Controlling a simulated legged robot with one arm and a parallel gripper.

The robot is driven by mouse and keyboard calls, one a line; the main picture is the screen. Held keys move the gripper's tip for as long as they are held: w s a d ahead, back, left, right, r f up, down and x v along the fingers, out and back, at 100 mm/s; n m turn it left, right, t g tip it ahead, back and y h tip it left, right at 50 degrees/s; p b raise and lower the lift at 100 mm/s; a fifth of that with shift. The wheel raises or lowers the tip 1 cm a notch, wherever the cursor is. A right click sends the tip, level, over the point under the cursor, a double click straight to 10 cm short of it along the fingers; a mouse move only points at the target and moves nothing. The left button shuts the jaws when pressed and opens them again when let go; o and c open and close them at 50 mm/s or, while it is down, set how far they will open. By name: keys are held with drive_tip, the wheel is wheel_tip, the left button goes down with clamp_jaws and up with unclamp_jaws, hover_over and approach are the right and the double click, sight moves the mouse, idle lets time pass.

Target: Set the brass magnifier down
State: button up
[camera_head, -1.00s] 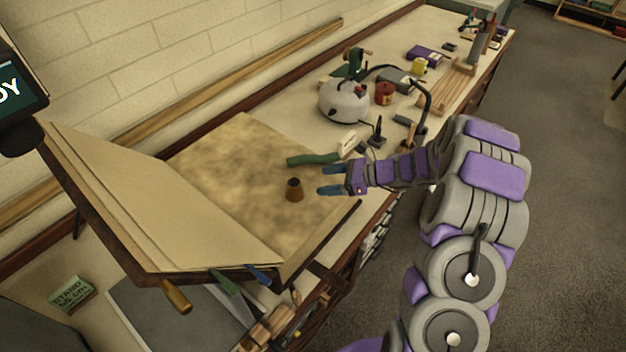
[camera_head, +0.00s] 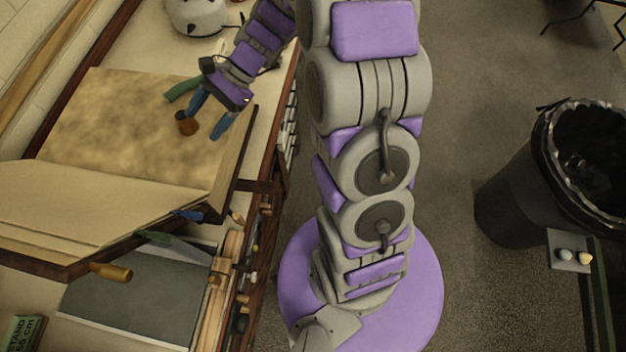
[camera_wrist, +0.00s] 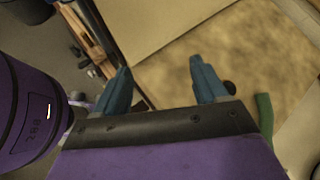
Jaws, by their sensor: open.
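The brass magnifier (camera_head: 187,122), a small brown tapered piece, stands on the mottled tan sheet (camera_head: 120,125). My gripper (camera_head: 203,127) is open over the right part of that sheet, its two blue fingers apart. In the head view one fingertip overlaps or nearly meets the magnifier; whether they touch I cannot tell. In the wrist view my gripper (camera_wrist: 160,65) shows nothing between its fingers. A small dark brown piece (camera_wrist: 230,87), likely the magnifier, shows outside the right finger and is partly hidden by it.
A green rod-like item (camera_head: 183,89) lies behind the gripper. A tilted board (camera_head: 70,205) rises in front of the sheet. A white kettle-like vessel (camera_head: 197,14) stands at the back. A black bin (camera_head: 515,190) stands on the floor at right.

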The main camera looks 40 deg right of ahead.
drive_tip(key=s+r+n+g+h, duration=0.1)
drive_tip(key=s+r+n+h, duration=0.25)
drive_tip(key=s, duration=0.45)
drive_tip(key=s+r+n+g+h, duration=0.15)
drive_tip(key=s+n, duration=0.25)
drive_tip(key=s, duration=0.4)
drive_tip(key=s+d+r+n+h, duration=0.1)
drive_tip(key=s+d+n+h, duration=0.2)
drive_tip(key=s, duration=0.3)
drive_tip(key=s+d+n+t+h, duration=0.1)
drive_tip(key=s+d+n+h, duration=0.1)
drive_tip(key=s+d, duration=0.3)
drive_tip(key=shift+s+r+n+h, duration=0.4)
drive_tip(key=shift+s+n, duration=0.35)
drive_tip(key=shift+s, duration=0.25)
drive_tip(key=shift+f+b, duration=0.85)
